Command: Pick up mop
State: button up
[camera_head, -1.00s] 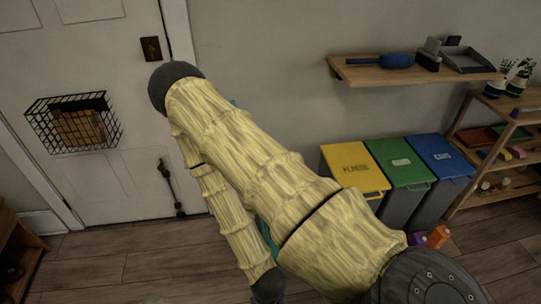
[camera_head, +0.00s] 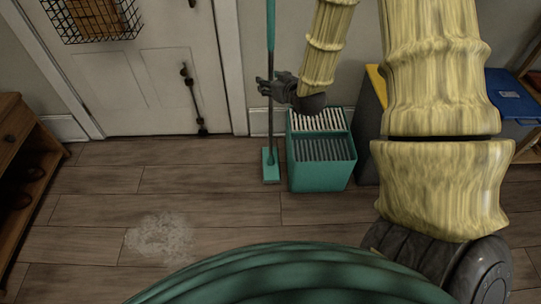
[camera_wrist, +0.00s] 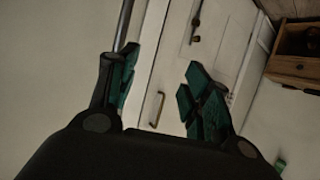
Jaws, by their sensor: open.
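The mop stands upright by the wall near the door. In the head view its thin handle (camera_head: 271,125) is teal above and grey below, and its flat teal head (camera_head: 270,166) rests on the floor. My gripper (camera_head: 264,87) is at the handle's mid height, with its fingers close to or overlapping the handle. In the wrist view my gripper (camera_wrist: 163,92) is open. A thin grey pole (camera_wrist: 125,22), apparently the mop handle, shows just beyond the left finger. I cannot tell whether it lies between the fingers.
A teal bucket (camera_head: 321,175) with a slatted top stands right of the mop head. Bins are partly hidden behind my arm. A white door (camera_head: 145,90) with a wire basket (camera_head: 95,18) is at left. A wooden cabinet (camera_head: 35,150) stands far left. A pale dirt patch (camera_head: 160,238) marks the open floor.

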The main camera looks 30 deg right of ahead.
aim_at(273, 36)
jog(key=w+d+r+t+h+b, duration=0.1)
jog(key=w+d+r+t+b, duration=0.25)
jog(key=d+r+b, duration=0.4)
jog(key=shift+t, duration=0.45)
jog(key=w, duration=0.1)
jog(key=w+r, duration=0.1)
jog(key=w, duration=0.1)
jog(key=w+d+p, duration=0.1)
jog(key=w, duration=0.1)
jog(key=shift+w+r, duration=0.1)
jog(key=shift+r, duration=0.1)
jog(key=w, duration=0.1)
jog(key=w+b, duration=0.1)
jog(key=w, duration=0.1)
jog(key=w+f, duration=0.1)
jog(key=w, duration=0.1)
jog(key=shift+d+b, duration=0.3)
jog(key=shift+w+r, duration=0.1)
jog(key=shift+w, duration=0.1)
grip_shut()
